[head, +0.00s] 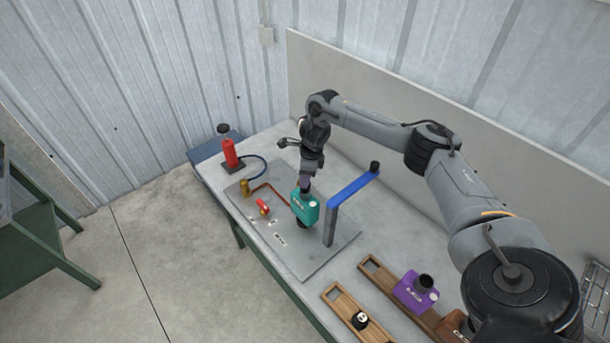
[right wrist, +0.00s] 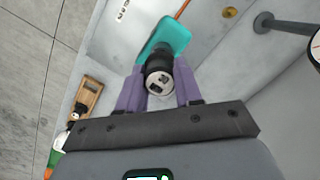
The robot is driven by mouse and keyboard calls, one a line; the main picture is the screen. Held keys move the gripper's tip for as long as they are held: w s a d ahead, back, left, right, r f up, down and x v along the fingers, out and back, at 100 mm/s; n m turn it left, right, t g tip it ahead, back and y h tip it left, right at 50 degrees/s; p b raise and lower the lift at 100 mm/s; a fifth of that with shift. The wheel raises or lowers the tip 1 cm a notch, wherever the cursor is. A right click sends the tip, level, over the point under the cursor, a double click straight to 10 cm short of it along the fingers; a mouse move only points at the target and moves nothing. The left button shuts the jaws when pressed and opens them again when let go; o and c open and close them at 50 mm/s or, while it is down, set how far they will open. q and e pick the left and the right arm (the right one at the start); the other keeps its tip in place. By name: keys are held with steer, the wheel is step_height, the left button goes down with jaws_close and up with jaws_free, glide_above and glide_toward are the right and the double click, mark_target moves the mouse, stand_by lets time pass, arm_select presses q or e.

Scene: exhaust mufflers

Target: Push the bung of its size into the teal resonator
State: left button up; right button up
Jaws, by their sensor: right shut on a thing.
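The teal resonator (head: 305,207) is a small box with a pale label, at the grey plate on the bench. It also shows in the right wrist view (right wrist: 172,34). My right gripper (head: 305,183) points down at it. Its purple fingers (right wrist: 160,90) are shut on a black bung (right wrist: 158,76) with a pale, dark-marked end face. The bung lines up with the resonator's black neck area; the wrist view does not show how far it sits inside. My left gripper is not in view.
A wooden rack (head: 338,299) holds another black bung (head: 360,320). A purple resonator (head: 410,293) lies on a second rack. A blue bar on a post (head: 345,192) stands right of the teal resonator. A red cylinder (head: 229,152) and red valve handle (head: 263,206) are left.

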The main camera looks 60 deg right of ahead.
steer(key=shift+f+b, duration=0.4)
steer(key=shift+f, duration=0.4)
stand_by(0.4)
stand_by(0.8)
stand_by(0.7)
steer(key=shift+f+b, duration=0.3)
steer(key=shift+f, duration=0.25)
steer(key=o, duration=1)
steer(key=shift+o, duration=0.2)
